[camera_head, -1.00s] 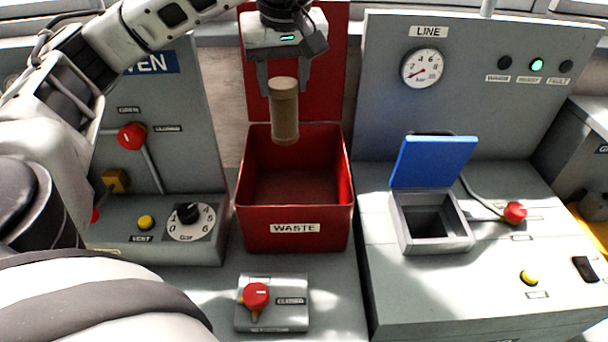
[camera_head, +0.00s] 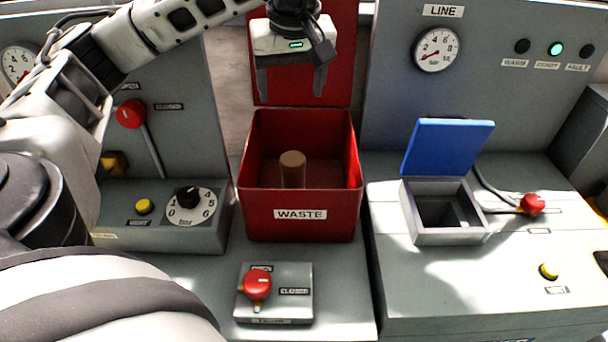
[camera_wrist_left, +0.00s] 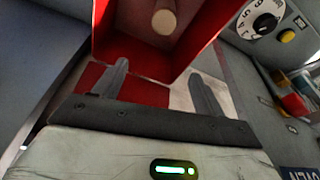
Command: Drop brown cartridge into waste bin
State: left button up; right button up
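The brown cartridge (camera_head: 292,170) is inside the red waste bin (camera_head: 300,228), seen upright between the bin's walls. In the left wrist view the cartridge's round end (camera_wrist_left: 164,22) shows inside the bin (camera_wrist_left: 103,28). My left gripper (camera_head: 291,92) is above and behind the bin's opening, in front of its raised red lid. Its fingers are apart with nothing between them, also in the left wrist view (camera_wrist_left: 158,80). My right gripper is not in view.
A line station with an open blue lid (camera_head: 447,147) and gauge (camera_head: 437,49) stands right of the bin. An oven panel with a red lever (camera_head: 131,114) and dial (camera_head: 193,207) stands left. A small box with a red knob (camera_head: 257,285) sits in front.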

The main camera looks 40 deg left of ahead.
pick_arm(q)
jog(key=p+v, duration=0.5)
jog(key=v, duration=1.1)
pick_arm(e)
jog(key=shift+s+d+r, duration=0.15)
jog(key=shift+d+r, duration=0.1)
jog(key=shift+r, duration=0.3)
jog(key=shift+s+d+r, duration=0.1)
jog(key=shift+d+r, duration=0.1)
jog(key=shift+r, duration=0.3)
pick_arm(q)
jog(key=shift+w+a, duration=0.1)
